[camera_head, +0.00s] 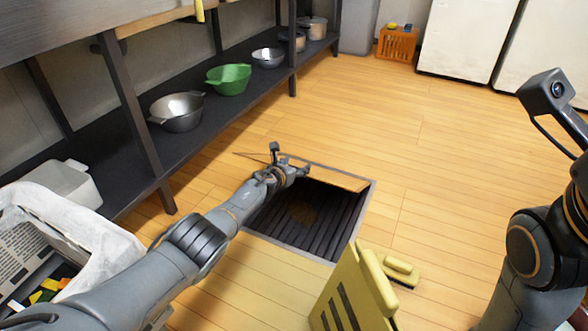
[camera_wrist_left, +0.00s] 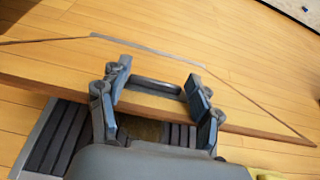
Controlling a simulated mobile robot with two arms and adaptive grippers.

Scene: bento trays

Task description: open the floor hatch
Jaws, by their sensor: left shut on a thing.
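The floor hatch is partly raised. Its wooden lid (camera_head: 337,178) tilts up at the far side of the opening, and dark ribs (camera_head: 302,215) show in the recess below. My left gripper (camera_head: 287,171) is at the lid's raised edge. In the left wrist view, the left gripper (camera_wrist_left: 158,76) has its fingers at both ends of a grey bar handle (camera_wrist_left: 155,87) on the lid (camera_wrist_left: 65,68) and is shut on it. My right arm shows at the right, but its gripper is out of frame.
A yellow floor sign (camera_head: 352,290) stands near the opening's front corner. A lined bin (camera_head: 95,235) is at the left. A shelf (camera_head: 135,145) with a green colander (camera_head: 229,79) and metal bowls runs along the wall. An orange crate (camera_head: 397,44) is far back.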

